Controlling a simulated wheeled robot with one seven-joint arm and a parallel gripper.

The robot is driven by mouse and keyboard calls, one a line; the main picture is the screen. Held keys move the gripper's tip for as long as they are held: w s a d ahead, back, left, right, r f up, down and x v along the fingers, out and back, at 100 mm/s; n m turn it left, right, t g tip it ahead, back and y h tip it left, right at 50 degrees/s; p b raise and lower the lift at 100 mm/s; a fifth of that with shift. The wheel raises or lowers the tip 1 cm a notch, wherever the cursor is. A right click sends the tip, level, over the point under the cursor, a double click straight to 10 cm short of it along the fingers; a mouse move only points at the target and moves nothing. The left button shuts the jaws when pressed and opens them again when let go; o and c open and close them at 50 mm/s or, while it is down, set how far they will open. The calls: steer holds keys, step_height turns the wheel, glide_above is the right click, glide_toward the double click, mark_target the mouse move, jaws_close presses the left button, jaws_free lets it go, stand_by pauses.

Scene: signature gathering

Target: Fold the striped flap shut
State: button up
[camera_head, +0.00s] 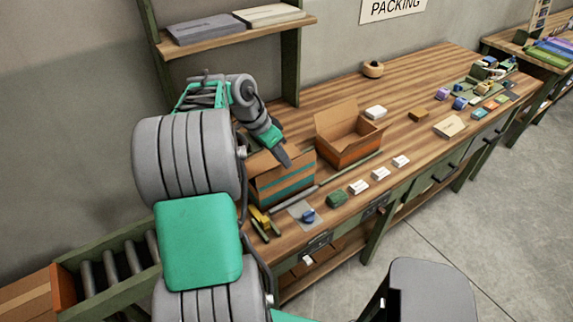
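A brown cardboard box (292,184) with a teal stripe stands on the wooden workbench, left of the bench's middle. My arm covers its left and back parts. I cannot make out a separate striped flap on it. My gripper (284,157) points down at the top of this box, at or just above its upper edge. Contact is not clear, and neither is the gap between the fingers. A second cardboard box (348,151) with an orange stripe stands right of it, with its top open and flaps raised.
Small white boxes (381,173), a green item (337,198), and a blue item on a grey pad (308,215) lie near the front edge. A yellow-handled tool (263,222) lies at the left. A tape roll (373,69) sits at the back.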

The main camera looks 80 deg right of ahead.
mark_target(288, 172)
steer(key=x, duration=0.4)
steer(key=shift+d, duration=0.1)
jaws_close()
stand_by(1.3)
